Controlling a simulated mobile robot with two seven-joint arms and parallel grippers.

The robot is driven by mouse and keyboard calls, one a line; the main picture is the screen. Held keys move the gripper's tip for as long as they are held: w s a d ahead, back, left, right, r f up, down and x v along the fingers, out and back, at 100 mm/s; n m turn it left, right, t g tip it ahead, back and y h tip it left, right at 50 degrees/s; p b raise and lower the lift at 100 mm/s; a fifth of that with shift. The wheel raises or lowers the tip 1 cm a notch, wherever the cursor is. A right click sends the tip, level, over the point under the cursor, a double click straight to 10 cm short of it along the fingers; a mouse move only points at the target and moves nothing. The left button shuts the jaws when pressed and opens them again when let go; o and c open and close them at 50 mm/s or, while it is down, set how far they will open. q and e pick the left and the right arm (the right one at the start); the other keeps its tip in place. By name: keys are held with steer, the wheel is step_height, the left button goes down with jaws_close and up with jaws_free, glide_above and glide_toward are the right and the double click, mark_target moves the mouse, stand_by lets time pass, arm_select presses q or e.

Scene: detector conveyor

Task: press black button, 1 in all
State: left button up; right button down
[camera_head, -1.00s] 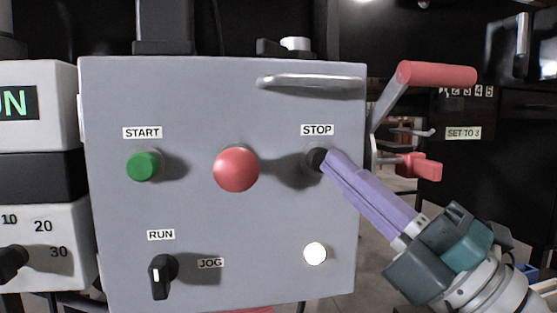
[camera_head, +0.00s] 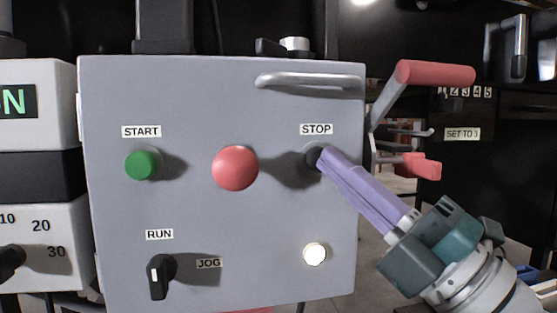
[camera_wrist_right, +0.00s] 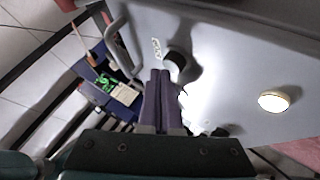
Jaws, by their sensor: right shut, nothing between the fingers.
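The black button (camera_head: 313,157) sits under the STOP label at the upper right of the grey control panel (camera_head: 200,100). My right gripper (camera_head: 322,158) is shut and empty, its purple fingers pointing up-left with the tips at the button. The fingertips partly cover the button in the head view, and whether they touch it is hard to tell. In the right wrist view the shut fingers (camera_wrist_right: 160,75) end beside the dark button (camera_wrist_right: 178,64). My left gripper is not in view.
The panel also has a green START button (camera_head: 143,165), a red mushroom button (camera_head: 235,168), a RUN/JOG selector (camera_head: 160,275) and a lit white lamp (camera_head: 315,254). A metal handle (camera_head: 310,80) crosses its top. A red-handled crank (camera_head: 436,74) stands right of the panel.

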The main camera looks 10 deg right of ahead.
steer(key=shift+w+b, duration=0.35)
steer(key=shift+w, duration=0.15)
stand_by(0.4)
stand_by(0.3)
steer(key=shift+s+p, duration=0.55)
steer(key=shift+s, duration=0.35)
steer(key=s+p, duration=0.2)
steer(key=s, duration=0.3)
steer(key=shift+d, duration=0.1)
